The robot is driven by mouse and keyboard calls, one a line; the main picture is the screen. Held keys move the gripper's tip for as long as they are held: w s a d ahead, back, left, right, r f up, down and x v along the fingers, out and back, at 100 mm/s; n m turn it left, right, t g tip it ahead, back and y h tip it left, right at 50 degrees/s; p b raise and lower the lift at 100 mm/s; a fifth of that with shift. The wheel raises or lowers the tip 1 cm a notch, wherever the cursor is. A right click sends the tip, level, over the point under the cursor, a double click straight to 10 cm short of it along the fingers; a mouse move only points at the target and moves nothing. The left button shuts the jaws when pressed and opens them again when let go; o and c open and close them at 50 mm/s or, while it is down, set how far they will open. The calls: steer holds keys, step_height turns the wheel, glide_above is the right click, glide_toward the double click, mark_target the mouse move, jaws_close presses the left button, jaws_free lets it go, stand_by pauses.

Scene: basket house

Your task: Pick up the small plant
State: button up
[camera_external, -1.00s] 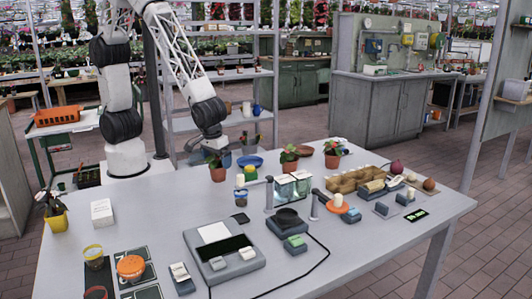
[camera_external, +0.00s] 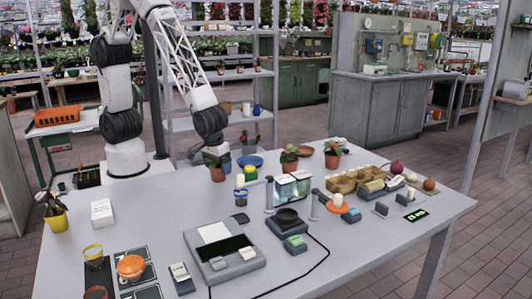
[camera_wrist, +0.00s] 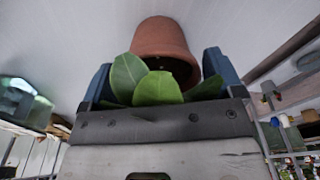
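A small plant in a terracotta pot (camera_external: 217,174) stands upright on the grey table, below my gripper (camera_external: 214,153). In the wrist view the pot (camera_wrist: 163,40) shows beyond green leaves (camera_wrist: 150,85). My gripper (camera_wrist: 160,80) is open, with one blue finger on each side of the leaves, near the pot's rim. A gap shows between the left finger and the pot; the right finger looks close to it, and I cannot tell whether it touches. Two other potted plants stand to the right, one farther left (camera_external: 289,158) and one farther right (camera_external: 333,156).
A yellow pot (camera_external: 55,217) and white box (camera_external: 102,213) stand at the left. A scale-like device (camera_external: 215,235) is in front.

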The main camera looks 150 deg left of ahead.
mark_target(217, 164)
steer(key=c, duration=0.7)
steer(key=shift+r, duration=0.25)
steer(key=shift+r, duration=0.9)
steer(key=shift+s+d+r, duration=0.15)
steer(key=shift+s+r, duration=0.15)
steer(key=shift+r, duration=0.4)
steer(key=s+d, duration=0.2)
steer(key=s, duration=0.2)
steer(key=s+d+r, duration=0.1)
steer(key=s+d, duration=0.2)
steer(key=s, duration=0.2)
steer(key=s+d, duration=0.2)
steer(key=s, duration=0.2)
steer(key=shift+s+d+r, duration=0.15)
steer(key=shift+s+d, duration=0.05)
steer(key=shift+s, duration=0.05)
